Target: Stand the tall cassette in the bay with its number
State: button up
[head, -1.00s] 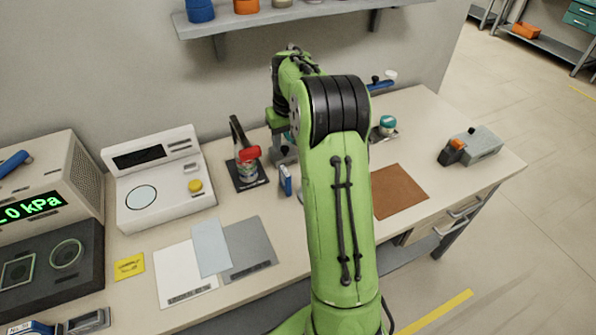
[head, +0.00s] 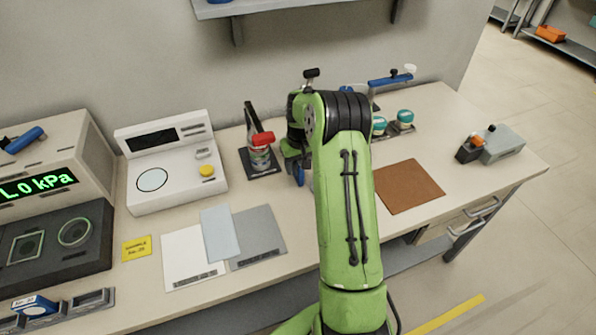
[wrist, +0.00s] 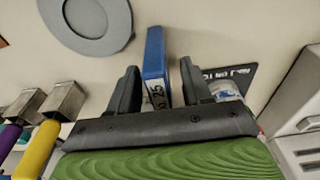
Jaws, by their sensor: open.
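The tall blue cassette (wrist: 155,55) stands between my two finger pads in the wrist view, with a white label that seems to read 25. My gripper (wrist: 160,68) is open around it, with a gap showing on both sides. In the head view the cassette (head: 298,173) shows only in part beside my arm, on the bench below my gripper (head: 294,160). A row of grey bays (head: 92,299) lies at the lower left of the head view. One holds a blue piece (head: 38,307); the bay numbers are not readable.
A brown mat (head: 408,186) lies to the right.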

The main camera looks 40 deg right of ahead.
jog(key=shift+r, duration=0.1)
grip_shut()
jog(key=shift+r, duration=0.15)
notch_tip(320, 180, up, 10)
jog(key=shift+f+p, duration=0.1)
jog(key=shift+p, duration=1)
